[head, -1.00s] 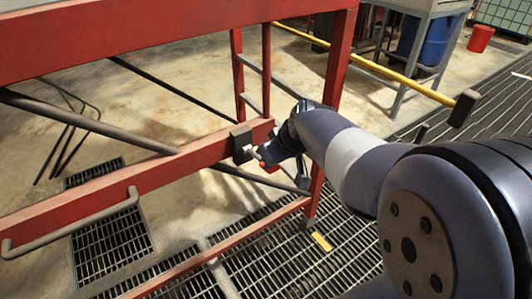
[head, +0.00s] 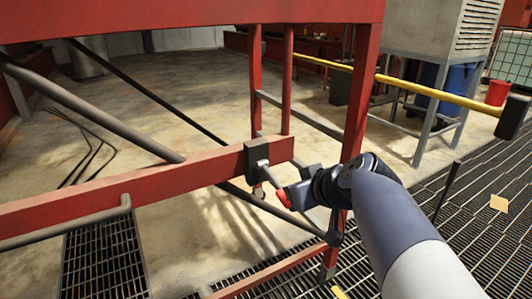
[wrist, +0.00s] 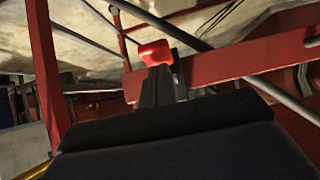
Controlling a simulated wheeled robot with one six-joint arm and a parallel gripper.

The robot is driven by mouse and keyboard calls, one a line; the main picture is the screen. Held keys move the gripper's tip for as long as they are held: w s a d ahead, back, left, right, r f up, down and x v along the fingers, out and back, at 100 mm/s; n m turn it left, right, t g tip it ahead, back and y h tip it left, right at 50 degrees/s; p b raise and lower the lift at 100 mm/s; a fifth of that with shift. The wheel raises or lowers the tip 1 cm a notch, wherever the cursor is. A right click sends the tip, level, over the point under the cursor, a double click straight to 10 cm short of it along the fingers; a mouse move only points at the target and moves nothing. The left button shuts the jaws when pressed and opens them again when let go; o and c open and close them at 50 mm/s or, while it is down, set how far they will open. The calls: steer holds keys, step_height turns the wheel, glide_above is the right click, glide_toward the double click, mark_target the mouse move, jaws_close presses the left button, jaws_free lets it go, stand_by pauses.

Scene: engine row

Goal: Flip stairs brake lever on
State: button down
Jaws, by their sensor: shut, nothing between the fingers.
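The brake lever is a short grey rod with a red tip (head: 284,197). It comes out of a dark box (head: 257,155) on the red cross beam and slopes down to the right in the head view. My gripper (head: 298,194) is shut right beside the red tip, with nothing held. In the wrist view the red tip (wrist: 157,52) shows just beyond the ends of my shut fingers (wrist: 160,80). I cannot tell whether they touch it. The lever's rod is mostly hidden in the wrist view.
The red frame has a thick upright post (head: 362,85) close to my wrist and a red cross beam (head: 120,185). A grey handrail (head: 70,228) runs along the beam. A yellow bar (head: 420,87) extends at the right. Metal grating (head: 470,190) covers the floor at right.

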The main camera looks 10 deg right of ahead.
steer(key=shift+s+f+b, duration=0.1)
steer(key=shift+f+b, duration=0.8)
steer(key=shift+b, duration=0.1)
steer(key=shift+r, duration=0.1)
